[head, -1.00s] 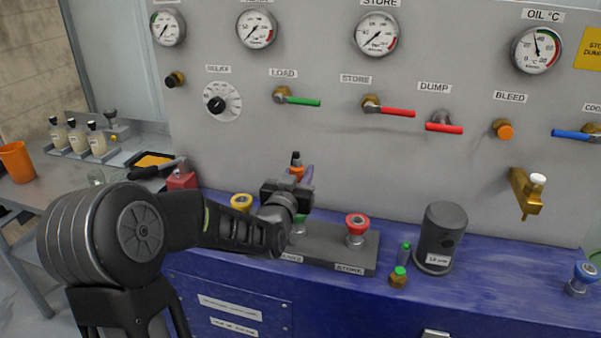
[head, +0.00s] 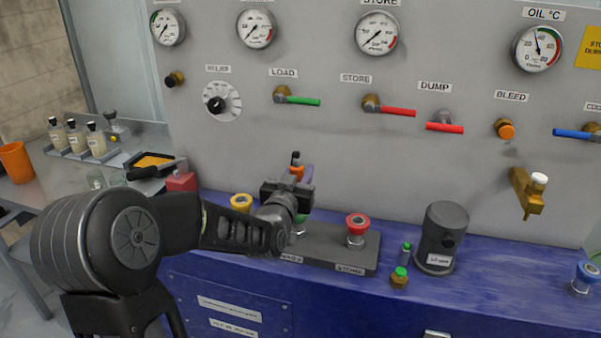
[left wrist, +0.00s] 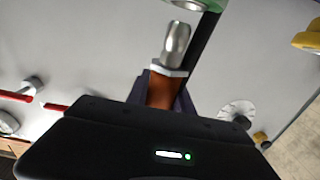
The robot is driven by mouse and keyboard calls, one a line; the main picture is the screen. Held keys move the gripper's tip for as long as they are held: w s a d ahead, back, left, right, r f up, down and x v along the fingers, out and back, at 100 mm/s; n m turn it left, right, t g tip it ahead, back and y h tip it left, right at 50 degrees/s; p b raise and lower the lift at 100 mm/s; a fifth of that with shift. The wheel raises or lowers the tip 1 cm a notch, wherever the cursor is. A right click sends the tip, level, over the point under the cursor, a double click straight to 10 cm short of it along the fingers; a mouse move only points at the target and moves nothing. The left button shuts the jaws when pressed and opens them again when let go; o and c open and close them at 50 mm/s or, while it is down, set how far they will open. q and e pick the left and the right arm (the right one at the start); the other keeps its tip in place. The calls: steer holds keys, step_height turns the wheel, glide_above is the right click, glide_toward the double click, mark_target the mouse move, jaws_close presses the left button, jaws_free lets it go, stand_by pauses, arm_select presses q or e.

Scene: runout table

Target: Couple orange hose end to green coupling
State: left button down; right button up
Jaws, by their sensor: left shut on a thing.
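My left gripper (head: 303,175) is shut on the orange hose end (head: 297,171), above the coupling block. In the left wrist view the orange hose end (left wrist: 160,90) has a white collar and a bare metal tip (left wrist: 176,42). The green coupling (head: 299,223) stands on the dark block, mostly hidden behind my wrist. The green coupling's rim (left wrist: 210,4) shows at the top edge of the left wrist view. A gap shows between the metal tip and the coupling, with the tip a little left of it. My right gripper is not in view.
A yellow coupling (head: 241,202) and a red coupling (head: 356,226) flank the green one on the block (head: 335,255). A dark grey canister (head: 441,238) and a small green-topped brass fitting (head: 400,277) stand to the right. The valve panel (head: 330,140) rises behind.

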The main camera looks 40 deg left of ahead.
arm_select(q)
steer(key=shift+b, duration=0.85)
stand_by(0.7)
steer(key=shift+f+b, duration=2.4)
steer(key=shift+b, duration=0.35)
steer(key=c, duration=1)
jaws_free()
steer(key=shift+c, duration=0.2)
steer(key=shift+s, duration=0.1)
steer(key=b+v, duration=0.1)
steer(key=v, duration=0.6)
steer(key=shift+s+d, duration=0.15)
steer(key=shift+s, duration=0.15)
